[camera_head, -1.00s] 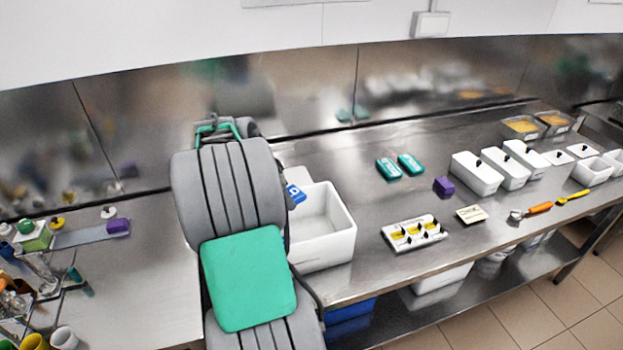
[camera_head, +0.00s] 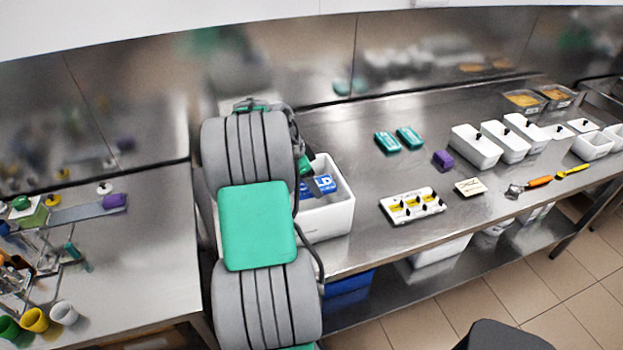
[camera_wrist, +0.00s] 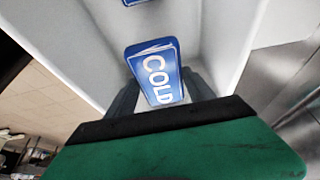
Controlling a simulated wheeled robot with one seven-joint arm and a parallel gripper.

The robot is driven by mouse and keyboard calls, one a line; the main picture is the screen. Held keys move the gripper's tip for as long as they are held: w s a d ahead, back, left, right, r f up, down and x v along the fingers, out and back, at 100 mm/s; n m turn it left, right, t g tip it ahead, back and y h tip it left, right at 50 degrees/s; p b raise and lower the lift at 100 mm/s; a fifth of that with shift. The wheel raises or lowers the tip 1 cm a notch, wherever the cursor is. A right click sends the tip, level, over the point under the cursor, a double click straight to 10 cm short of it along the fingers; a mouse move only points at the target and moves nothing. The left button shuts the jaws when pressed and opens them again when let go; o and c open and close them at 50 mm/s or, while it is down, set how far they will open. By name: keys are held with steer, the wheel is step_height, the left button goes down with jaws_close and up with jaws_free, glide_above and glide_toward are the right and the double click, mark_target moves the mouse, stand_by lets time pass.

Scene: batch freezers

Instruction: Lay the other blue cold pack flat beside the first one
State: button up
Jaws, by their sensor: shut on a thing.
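A blue cold pack with white "COLD" lettering (camera_wrist: 158,76) is between the fingers of my gripper (camera_wrist: 162,92), which is shut on it. In the head view this pack (camera_head: 325,184) shows partly, inside the opening of the white open-topped box (camera_head: 328,222). My gripper (camera_head: 308,172) is over the box, mostly hidden behind my arm. Another blue pack (camera_wrist: 138,2) shows only as an edge at the top of the wrist view, inside the white box (camera_wrist: 212,35). How it lies, and whether the held pack touches the floor, I cannot tell.
Two teal packs (camera_head: 398,140), a purple block (camera_head: 442,159) and a white tray with yellow contents (camera_head: 411,206) lie right of the box. Several white tubs (camera_head: 500,146) stand farther right. The steel counter between box and tray is clear. A dark rounded object (camera_head: 502,336) is at the bottom.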

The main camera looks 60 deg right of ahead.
steer(key=shift+f+b, duration=2.4)
steer(key=shift+f, duration=2.4)
steer(key=o, duration=2.1)
steer(key=shift+c, duration=0.2)
steer(key=shift+r+p, duration=5.05)
steer(key=shift+r, duration=3.5)
